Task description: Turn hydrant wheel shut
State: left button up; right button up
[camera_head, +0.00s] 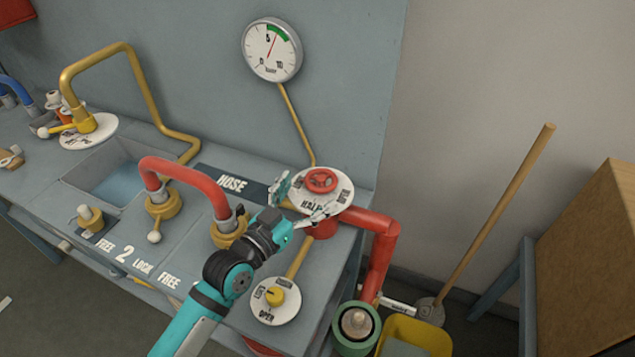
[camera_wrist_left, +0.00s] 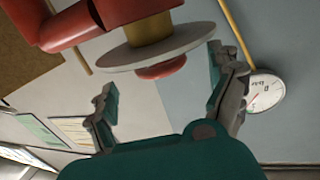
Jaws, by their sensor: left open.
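The red hydrant wheel (camera_head: 321,181) sits on top of a round white plate (camera_head: 341,189) with dark lettering, above a red pipe at the right end of the bench. In the left wrist view the wheel (camera_wrist_left: 161,69) shows as a red shape by the pale disc's (camera_wrist_left: 190,47) face, beyond the fingertips. My left gripper (camera_head: 301,199) is open, its fingers spread apart near the plate's left and front edge. It also shows in the left wrist view (camera_wrist_left: 165,93), with nothing between the fingers. My right gripper is in neither view.
A red bent pipe (camera_head: 190,174) stands left of my left arm. A yellow knob (camera_head: 276,296) on a white dial is in front. A gauge (camera_head: 272,50) hangs on the wall. A broom (camera_head: 495,215), green bucket (camera_head: 356,331) and yellow bin (camera_head: 415,334) stand right of the bench.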

pick_arm(q)
jog(key=v, duration=0.7)
dwell(0.4)
